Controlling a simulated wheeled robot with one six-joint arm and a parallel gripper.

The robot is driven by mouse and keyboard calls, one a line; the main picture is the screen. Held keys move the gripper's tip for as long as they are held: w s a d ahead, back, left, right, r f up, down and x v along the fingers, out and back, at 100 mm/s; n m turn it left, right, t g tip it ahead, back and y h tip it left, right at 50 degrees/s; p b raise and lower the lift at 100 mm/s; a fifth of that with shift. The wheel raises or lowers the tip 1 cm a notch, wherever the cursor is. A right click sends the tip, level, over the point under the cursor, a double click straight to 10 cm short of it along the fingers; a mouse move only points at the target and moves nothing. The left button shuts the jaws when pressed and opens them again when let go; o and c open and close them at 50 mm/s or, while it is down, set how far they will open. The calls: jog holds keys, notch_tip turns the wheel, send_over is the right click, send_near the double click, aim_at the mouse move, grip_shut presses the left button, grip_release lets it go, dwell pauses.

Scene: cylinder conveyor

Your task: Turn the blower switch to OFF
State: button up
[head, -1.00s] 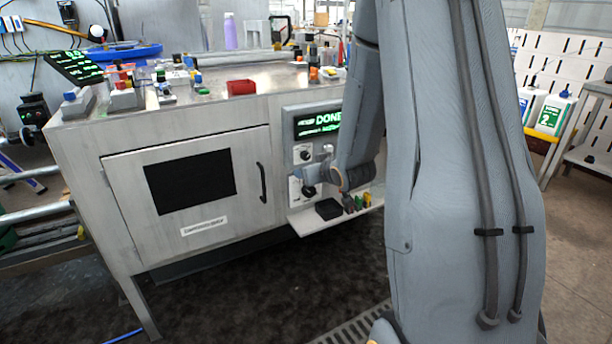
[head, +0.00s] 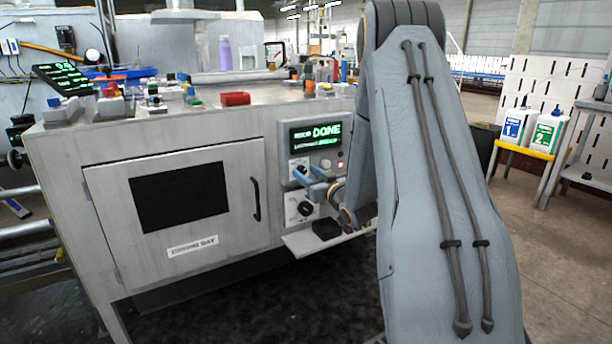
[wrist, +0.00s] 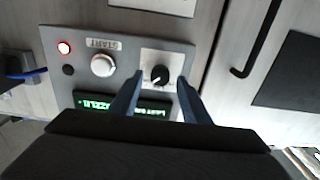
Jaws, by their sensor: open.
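The control panel (head: 333,160) on the front of the machine has a display (head: 316,132) reading DONE. Below it are an upper black knob (head: 301,170) and a lower black knob (head: 305,208), each on a white plate. I cannot read which is the blower switch. My gripper (head: 307,178) is open in front of the upper knob. In the wrist view, which is upside down, the upper knob (wrist: 160,75) appears between the open fingertips of my gripper (wrist: 159,80). Whether they touch it is unclear.
A white START button (wrist: 103,65) and a lit red lamp (wrist: 64,48) sit beside the knob. A small shelf (head: 300,244) with a black block (head: 327,229) juts out below. The cabinet door handle (head: 256,198) is to the left.

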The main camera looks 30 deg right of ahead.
jog(key=shift+w, duration=0.45)
jog(key=shift+c, duration=0.4)
jog(key=c, duration=1)
jog(key=shift+o, duration=0.2)
